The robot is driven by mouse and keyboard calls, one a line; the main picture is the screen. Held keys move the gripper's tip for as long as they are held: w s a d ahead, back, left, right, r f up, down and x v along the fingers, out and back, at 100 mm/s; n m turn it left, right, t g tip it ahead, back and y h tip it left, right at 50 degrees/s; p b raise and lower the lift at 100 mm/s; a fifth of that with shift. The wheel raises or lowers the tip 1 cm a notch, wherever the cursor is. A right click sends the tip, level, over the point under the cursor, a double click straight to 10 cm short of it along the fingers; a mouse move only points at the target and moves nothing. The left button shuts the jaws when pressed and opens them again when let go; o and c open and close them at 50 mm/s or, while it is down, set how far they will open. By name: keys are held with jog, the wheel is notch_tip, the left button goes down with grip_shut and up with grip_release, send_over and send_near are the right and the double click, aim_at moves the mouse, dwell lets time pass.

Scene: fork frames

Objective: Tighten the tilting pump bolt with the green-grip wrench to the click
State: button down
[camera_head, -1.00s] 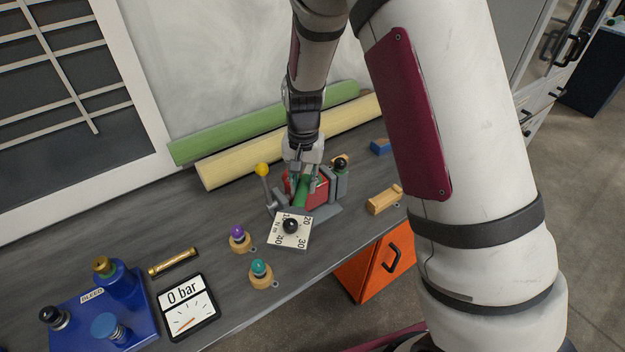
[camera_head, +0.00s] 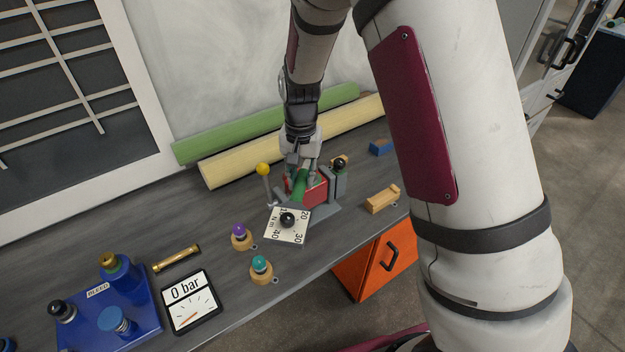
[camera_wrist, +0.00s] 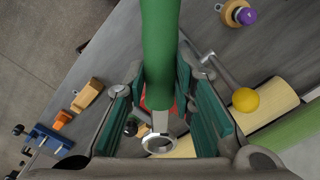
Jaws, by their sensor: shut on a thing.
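The green-grip wrench (camera_head: 300,184) is in my gripper (camera_head: 302,172), low over the bench. In the wrist view its green grip (camera_wrist: 160,50) runs down from the top edge to a bright metal ring end (camera_wrist: 160,144), between the teal pads of my gripper (camera_wrist: 162,105). A red block (camera_head: 316,192) in a grey fixture stands beside the wrench. A white N m dial (camera_head: 300,235) with a black knob lies in front of it. A blue pump unit (camera_head: 140,318), marked BLEED, stands at the lower left. I cannot make out the bolt or any ring contact with it.
A yellow-ball lever (camera_head: 263,170) and a black-knobbed post (camera_head: 339,166) flank the fixture. Purple (camera_head: 240,231) and teal (camera_head: 260,265) knobs, a brass tube (camera_head: 177,258) and a 0 bar gauge (camera_head: 190,315) lie left. Green and yellow rolls (camera_head: 290,140) lie behind.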

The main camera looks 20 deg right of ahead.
aim_at(298, 187)
jog(key=shift+s+a+r+p, duration=0.4)
jog(key=shift+s+r+p, duration=0.15)
jog(key=shift+s, duration=0.25)
jog(key=shift+s+a+r+p, duration=0.45)
jog(key=shift+s+r, duration=0.1)
jog(key=shift+s, duration=0.25)
jog(key=shift+w+d, duration=0.1)
jog(key=shift+w, duration=0.05)
